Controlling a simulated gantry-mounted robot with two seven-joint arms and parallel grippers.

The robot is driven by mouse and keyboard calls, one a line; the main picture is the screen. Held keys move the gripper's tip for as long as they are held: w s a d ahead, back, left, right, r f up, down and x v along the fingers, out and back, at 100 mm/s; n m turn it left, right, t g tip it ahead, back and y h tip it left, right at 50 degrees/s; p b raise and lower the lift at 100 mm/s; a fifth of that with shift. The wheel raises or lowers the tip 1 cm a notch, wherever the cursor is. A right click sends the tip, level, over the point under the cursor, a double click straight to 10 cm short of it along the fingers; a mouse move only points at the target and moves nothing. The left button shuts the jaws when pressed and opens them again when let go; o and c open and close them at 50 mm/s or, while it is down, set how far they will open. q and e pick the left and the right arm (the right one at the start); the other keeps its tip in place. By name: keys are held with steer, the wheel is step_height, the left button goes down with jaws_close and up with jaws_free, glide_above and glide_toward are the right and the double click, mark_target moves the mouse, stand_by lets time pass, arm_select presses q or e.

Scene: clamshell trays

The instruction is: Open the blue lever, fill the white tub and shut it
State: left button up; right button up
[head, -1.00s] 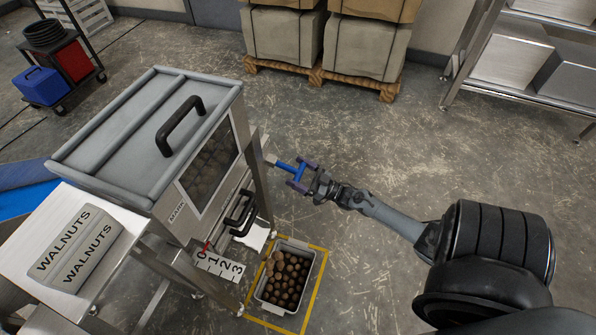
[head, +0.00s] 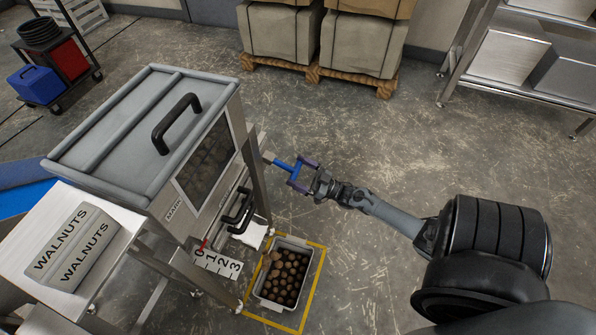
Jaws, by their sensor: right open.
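The blue lever (head: 283,166) sticks out to the right from the side of the grey walnut hopper (head: 128,125). My right gripper (head: 301,178) is at the outer end of the lever, its jaws open around or beside the crosspiece; I cannot tell whether they touch it. The whitish tub (head: 274,304) stands on the floor below the hopper's outlet, with many walnuts (head: 284,275) in it. A brownish clump shows at the tub's upper left, under the outlet. My left gripper is out of view.
A yellow floor outline (head: 312,300) surrounds the tub. A scale marked 0 to 3 (head: 217,262) with a red pointer sits beside it. A black front handle (head: 238,212) juts from the hopper. The floor right of the tub is clear.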

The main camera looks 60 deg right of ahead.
steer(key=p+v, duration=0.1)
steer(key=v, duration=0.9)
steer(key=shift+s, duration=0.25)
steer(key=shift+w+f, duration=0.1)
